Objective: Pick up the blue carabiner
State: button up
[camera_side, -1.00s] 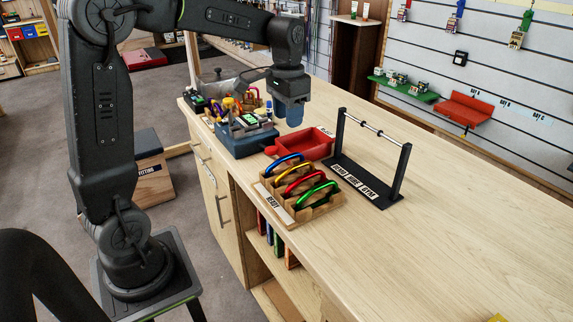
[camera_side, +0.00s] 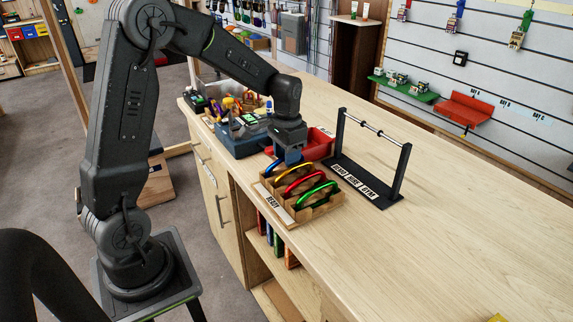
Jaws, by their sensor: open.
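The blue carabiner (camera_side: 278,167) stands in the back slot of a wooden rack (camera_side: 290,217). Most of it is hidden behind my gripper, and only part of its blue curve shows. Yellow (camera_side: 291,172), red (camera_side: 299,184) and green (camera_side: 318,193) carabiners stand in the slots in front of it. My gripper (camera_side: 291,158) is open and points down at the blue carabiner, very close over its top. I cannot tell whether its fingers are around the carabiner or touch it.
A red tray (camera_side: 318,148) lies just behind the rack. A black stand with a raised bar (camera_side: 371,128) is to the right. A dark blue box with tools (camera_side: 240,143) is at the back left.

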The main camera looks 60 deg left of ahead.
jog(key=shift+f, duration=1.25)
grip_shut()
